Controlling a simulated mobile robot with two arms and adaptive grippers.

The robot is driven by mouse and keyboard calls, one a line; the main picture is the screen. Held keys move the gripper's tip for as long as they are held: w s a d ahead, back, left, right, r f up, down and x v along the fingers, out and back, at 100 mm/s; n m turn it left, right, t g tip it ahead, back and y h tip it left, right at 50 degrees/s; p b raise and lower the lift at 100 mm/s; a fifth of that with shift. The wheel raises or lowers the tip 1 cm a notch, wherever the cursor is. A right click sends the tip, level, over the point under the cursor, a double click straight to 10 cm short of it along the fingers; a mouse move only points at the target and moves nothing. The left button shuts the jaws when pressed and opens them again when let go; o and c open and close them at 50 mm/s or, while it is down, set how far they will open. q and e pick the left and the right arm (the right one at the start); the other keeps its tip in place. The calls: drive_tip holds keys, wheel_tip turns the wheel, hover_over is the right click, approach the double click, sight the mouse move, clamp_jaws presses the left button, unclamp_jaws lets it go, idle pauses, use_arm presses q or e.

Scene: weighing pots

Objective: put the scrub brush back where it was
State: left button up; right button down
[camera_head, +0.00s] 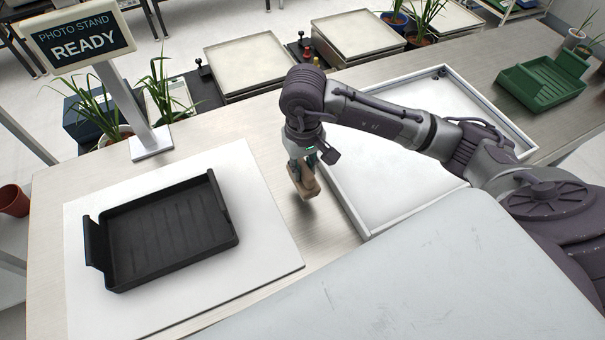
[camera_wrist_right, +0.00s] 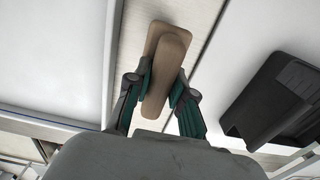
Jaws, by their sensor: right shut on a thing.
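The scrub brush (camera_head: 304,182) is a tan wooden block with a rounded grip on top. My right gripper (camera_head: 303,160) is shut on it from above, over the strip of bench between the white mat and the white tray. In the right wrist view the brush (camera_wrist_right: 168,70) sits between the two fingers of the gripper (camera_wrist_right: 160,90). I cannot tell whether the brush touches the bench. My left gripper is not in view.
A black tray (camera_head: 107,279) lies on the white mat (camera_head: 262,262) to the left. A shallow white tray (camera_head: 345,205) lies right of the brush, under my arm. A "READY" sign (camera_head: 83,42) stands behind the mat. A green tray (camera_head: 545,82) is at the far right.

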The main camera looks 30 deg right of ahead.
sight(303, 179)
wheel_tip(303, 179, down, 4)
drive_tip(key=shift+a+p, duration=0.1)
drive_tip(key=shift+p, duration=0.35)
drive_tip(key=shift+f, duration=0.1)
drive_tip(key=shift+f, duration=0.1)
drive_tip(key=shift+f+b, duration=0.1)
drive_tip(key=shift+b, duration=0.2)
drive_tip(key=c, duration=1)
unclamp_jaws()
drive_tip(key=shift+r+p, duration=0.2)
drive_tip(key=shift+p, duration=0.1)
wheel_tip(303, 179, up, 12)
drive_tip(key=shift+r+b, duration=0.1)
drive_tip(key=shift+b, duration=0.85)
